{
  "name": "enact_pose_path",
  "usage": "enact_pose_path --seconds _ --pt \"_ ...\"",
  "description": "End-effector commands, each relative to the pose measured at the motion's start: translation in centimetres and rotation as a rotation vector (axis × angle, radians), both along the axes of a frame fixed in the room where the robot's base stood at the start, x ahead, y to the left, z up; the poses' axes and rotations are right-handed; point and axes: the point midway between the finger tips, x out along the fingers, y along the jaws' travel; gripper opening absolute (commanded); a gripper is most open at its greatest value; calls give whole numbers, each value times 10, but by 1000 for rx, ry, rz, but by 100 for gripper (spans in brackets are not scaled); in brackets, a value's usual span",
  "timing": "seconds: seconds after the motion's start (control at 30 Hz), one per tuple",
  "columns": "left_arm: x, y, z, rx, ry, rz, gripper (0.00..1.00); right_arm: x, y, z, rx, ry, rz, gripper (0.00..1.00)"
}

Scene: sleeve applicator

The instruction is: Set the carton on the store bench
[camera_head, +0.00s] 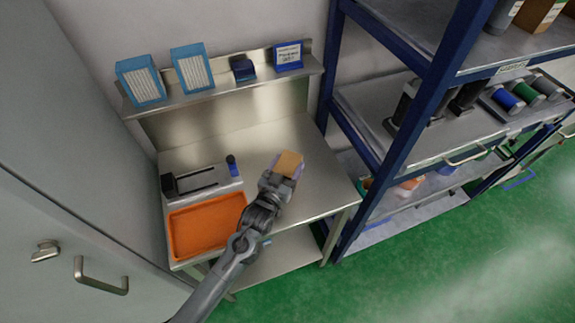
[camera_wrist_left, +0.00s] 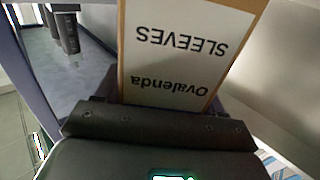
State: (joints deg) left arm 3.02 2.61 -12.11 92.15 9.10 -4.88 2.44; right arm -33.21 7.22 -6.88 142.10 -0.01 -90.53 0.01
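A brown carton (camera_head: 290,160) is at the end of my left arm, over the right half of the steel bench (camera_head: 318,192) in the head view. In the left wrist view the carton (camera_wrist_left: 185,50) has a white label reading "Ovalenda SLEEVES", upside down. My left gripper (camera_head: 284,170) has its fingers on either side of the carton and looks shut on it; it also fills the lower part of the left wrist view (camera_wrist_left: 163,100). Whether the carton's underside touches the bench top is hidden. My right gripper is not in view.
An orange tray (camera_head: 207,228) and a grey device (camera_head: 203,182) with a small blue bottle (camera_head: 232,165) occupy the bench's left side. A back ledge (camera_head: 225,89) holds blue boxes. A blue-framed rack (camera_head: 410,128) stands close on the right. The bench behind the carton is clear.

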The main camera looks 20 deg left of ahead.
Motion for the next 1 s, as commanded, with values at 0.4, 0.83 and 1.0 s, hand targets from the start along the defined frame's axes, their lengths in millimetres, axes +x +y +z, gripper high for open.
enact_pose_path --seconds 0.4,0.83,1.0 --pt "0 0 0 0 1 0 94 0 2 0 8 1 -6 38" --pt "-43 3 2 1 4 0 94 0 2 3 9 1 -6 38" --pt "-75 4 2 0 3 0 94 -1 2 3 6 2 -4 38"
